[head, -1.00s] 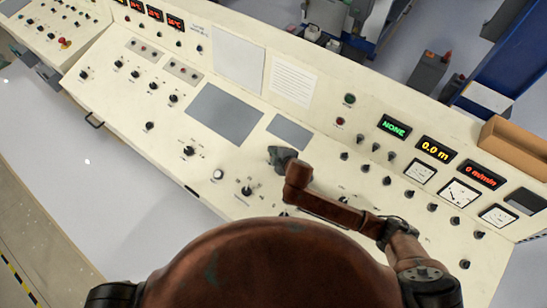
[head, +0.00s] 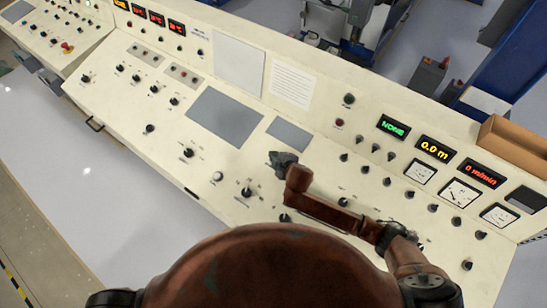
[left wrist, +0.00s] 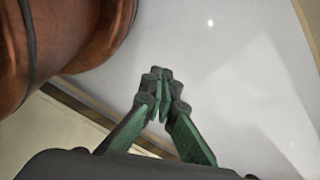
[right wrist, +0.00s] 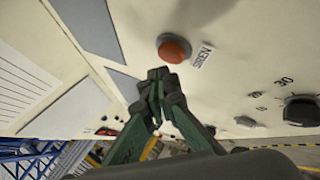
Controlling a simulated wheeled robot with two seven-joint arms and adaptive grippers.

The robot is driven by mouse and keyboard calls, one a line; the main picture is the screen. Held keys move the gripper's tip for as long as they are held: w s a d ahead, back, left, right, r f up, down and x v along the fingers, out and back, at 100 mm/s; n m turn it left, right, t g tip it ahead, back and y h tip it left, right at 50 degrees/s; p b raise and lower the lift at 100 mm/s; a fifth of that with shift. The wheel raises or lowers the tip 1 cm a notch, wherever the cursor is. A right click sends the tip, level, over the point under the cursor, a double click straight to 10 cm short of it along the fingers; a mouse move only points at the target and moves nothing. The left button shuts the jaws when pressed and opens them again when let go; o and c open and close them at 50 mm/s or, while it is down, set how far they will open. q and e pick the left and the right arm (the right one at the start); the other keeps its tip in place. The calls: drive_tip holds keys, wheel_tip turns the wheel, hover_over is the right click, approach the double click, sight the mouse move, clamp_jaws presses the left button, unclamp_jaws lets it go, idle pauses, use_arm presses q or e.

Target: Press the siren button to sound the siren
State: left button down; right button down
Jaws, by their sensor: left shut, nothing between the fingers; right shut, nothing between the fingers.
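The siren button is a round orange-red button (right wrist: 174,48) with a dark ring, beside a white SIREN label (right wrist: 203,54) in the right wrist view. I cannot make it out in the head view, where my right gripper and arm cover part of the panel. My right gripper (right wrist: 160,76) is shut and empty, its fingertips just below the button in the picture. I cannot tell whether they touch the panel. The right gripper also shows over the console in the head view (head: 280,161). My left gripper (left wrist: 161,76) is shut and empty above pale floor.
The cream console (head: 350,190) carries several black knobs, a grey screen (head: 226,117) and a smaller grey panel (head: 288,133). A black dial (right wrist: 300,110) lies right of the button in the right wrist view. A brown open box (head: 515,145) stands at the console's far right.

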drive_tip(key=shift+f, duration=0.35)
use_arm(q)
drive_tip(key=shift+s, duration=0.35)
idle(0.3)
drive_tip(key=shift+s+f, duration=0.1)
drive_tip(key=shift+s, duration=0.15)
